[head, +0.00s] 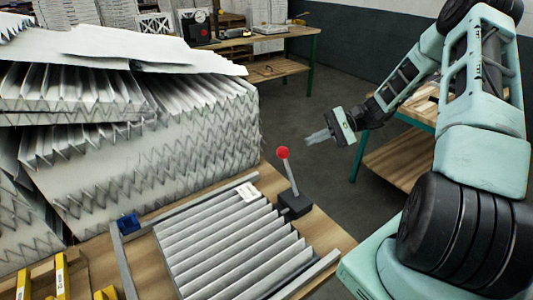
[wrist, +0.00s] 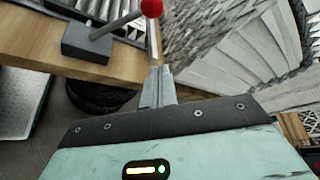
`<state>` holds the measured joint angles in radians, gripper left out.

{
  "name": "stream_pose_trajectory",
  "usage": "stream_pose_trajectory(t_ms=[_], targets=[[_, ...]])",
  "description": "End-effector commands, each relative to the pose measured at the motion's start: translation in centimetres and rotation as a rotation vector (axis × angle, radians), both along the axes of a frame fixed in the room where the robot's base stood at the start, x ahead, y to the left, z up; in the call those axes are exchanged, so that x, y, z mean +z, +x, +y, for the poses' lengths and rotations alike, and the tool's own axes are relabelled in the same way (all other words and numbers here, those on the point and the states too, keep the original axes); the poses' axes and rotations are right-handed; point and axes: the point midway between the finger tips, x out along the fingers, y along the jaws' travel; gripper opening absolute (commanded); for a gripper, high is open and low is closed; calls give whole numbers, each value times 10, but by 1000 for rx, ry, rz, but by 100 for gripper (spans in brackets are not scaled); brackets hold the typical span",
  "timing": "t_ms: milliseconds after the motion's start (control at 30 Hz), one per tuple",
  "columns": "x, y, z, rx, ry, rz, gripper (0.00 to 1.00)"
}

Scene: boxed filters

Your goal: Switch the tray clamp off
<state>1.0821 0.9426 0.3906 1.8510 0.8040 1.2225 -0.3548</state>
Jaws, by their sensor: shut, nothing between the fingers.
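The tray clamp is a grey lever (head: 291,178) with a red ball knob (head: 283,153) on a dark block (head: 296,205). It stands at the right side of the tray (head: 319,272), and the lever leans slightly left toward its top in the head view. The tray's grey rails border a pleated filter (head: 225,243) with a white label. My gripper (head: 312,137) is shut and empty, above and right of the knob in the head view. In the wrist view, the shut fingers (wrist: 160,75) point toward the red knob (wrist: 151,8), apart from it; the block (wrist: 88,42) is at left.
Large stacks of pleated filters (head: 190,140) fill the left of the bench. A blue block (head: 128,223) is at the tray's left rail, and yellow pieces (head: 60,275) lie at the lower left. Open floor (head: 310,185) lies beyond the bench. Another bench (head: 395,160) stands at right.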

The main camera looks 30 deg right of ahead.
Motion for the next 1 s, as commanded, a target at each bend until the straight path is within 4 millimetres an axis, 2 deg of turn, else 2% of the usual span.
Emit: stream_pose_trajectory(t_ms=[367,567,667,1000], targets=[[-1,-1,-5,-14,9,-3,0],[-2,2,3,-12,10,-2,0],[-5,6,15,-12,12,-2,0],[-26,27,78,-11,13,0,0]])
